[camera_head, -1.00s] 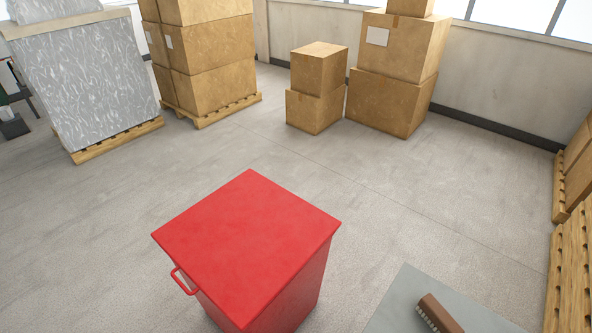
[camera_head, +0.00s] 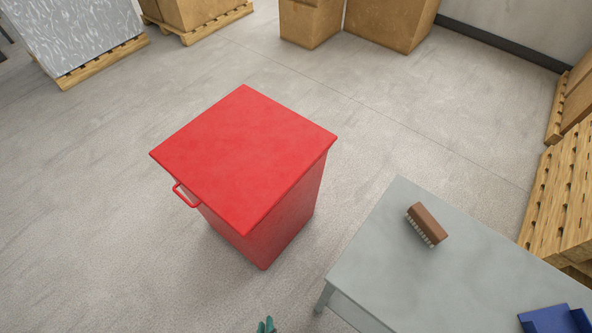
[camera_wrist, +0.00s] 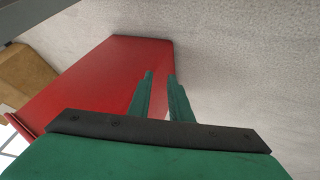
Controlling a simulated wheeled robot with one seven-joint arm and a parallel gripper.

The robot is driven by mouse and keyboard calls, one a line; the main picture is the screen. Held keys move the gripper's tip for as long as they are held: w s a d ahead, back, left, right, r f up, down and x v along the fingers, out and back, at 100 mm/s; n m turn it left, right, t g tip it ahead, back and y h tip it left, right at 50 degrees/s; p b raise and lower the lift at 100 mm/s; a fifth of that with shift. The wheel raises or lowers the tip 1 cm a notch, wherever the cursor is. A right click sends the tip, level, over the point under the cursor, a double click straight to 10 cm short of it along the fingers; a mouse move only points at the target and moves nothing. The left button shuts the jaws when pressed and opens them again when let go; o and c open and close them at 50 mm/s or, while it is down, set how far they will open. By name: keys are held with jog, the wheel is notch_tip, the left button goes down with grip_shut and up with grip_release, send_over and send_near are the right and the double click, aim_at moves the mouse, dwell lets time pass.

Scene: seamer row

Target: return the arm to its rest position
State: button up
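My gripper (camera_head: 266,324) shows only as green fingertips at the bottom edge of the head view. In the wrist view my gripper (camera_wrist: 160,75) has its two green fingers apart, with a gap and nothing between them. Beyond the fingers in that view is a red surface, which looks like the side of the red bin (camera_wrist: 105,85). In the head view the red bin (camera_head: 245,155) stands closed on the floor, ahead of my gripper. The rest of my arm is out of the head view.
A grey table (camera_head: 380,262) at the right holds a brown brush (camera_head: 427,224) and a blue object (camera_head: 553,320). Wooden pallets (camera_head: 566,190) stand at the right edge. Cartons (camera_head: 312,22) stand at the back. The floor left of the bin is clear.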

jog(key=d+r+m+t, duration=0.2)
jog(key=d+r, duration=0.1)
jog(key=r, duration=0.9)
jog(key=d+r+m+t, duration=0.3)
jog(key=d+r, duration=0.1)
jog(key=r, duration=0.9)
jog(key=d+r+m+t, duration=0.3)
jog(key=r, duration=0.9)
jog(key=shift+s+d+r+h, duration=0.25)
jog(key=shift+s+r+h, duration=0.05)
jog(key=shift+s, duration=0.15)
jog(key=shift+d, duration=0.15)
